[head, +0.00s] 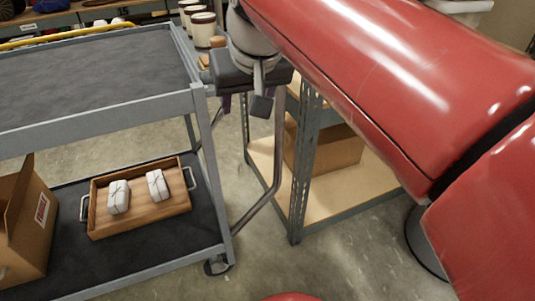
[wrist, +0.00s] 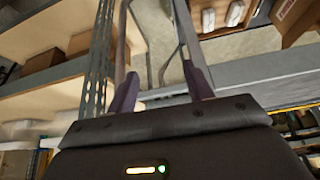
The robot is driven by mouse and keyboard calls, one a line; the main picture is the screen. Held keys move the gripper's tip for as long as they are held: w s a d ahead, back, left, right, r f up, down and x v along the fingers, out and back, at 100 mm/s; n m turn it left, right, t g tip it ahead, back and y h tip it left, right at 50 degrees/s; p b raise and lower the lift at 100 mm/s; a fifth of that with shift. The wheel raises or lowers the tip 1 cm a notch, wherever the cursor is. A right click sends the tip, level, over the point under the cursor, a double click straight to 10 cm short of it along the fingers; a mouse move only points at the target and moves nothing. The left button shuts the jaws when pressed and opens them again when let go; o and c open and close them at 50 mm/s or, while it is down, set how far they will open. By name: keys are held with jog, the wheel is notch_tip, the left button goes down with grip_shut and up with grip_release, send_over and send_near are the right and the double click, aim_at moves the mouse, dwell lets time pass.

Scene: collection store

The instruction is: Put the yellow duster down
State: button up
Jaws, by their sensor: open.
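I cannot make out a yellow duster for certain in either view. A thin yellow strip (head: 65,35) runs along the far edge of the cart's top in the head view; I cannot tell what it belongs to. My gripper (head: 245,103) hangs beside the right end of the grey cart (head: 85,75), between it and a shelf unit. In the wrist view, the two dark fingers of my gripper (wrist: 162,85) are spread apart with nothing held between them.
The cart's top is bare where it shows. Its lower shelf carries a wooden tray (head: 140,222) with two white wrapped packets and an open cardboard box (head: 28,225). Pale jars (head: 204,30) stand behind the gripper. The shelf unit (head: 303,165) at right holds a cardboard box (head: 325,150).

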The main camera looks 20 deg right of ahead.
aim_at(218, 38)
jog(key=s+f, duration=0.5)
jog(key=f, duration=0.3)
jog(key=s+f, duration=0.5)
jog(key=f, duration=0.4)
jog(key=shift+s+n, duration=0.25)
jog(key=shift+n, duration=0.05)
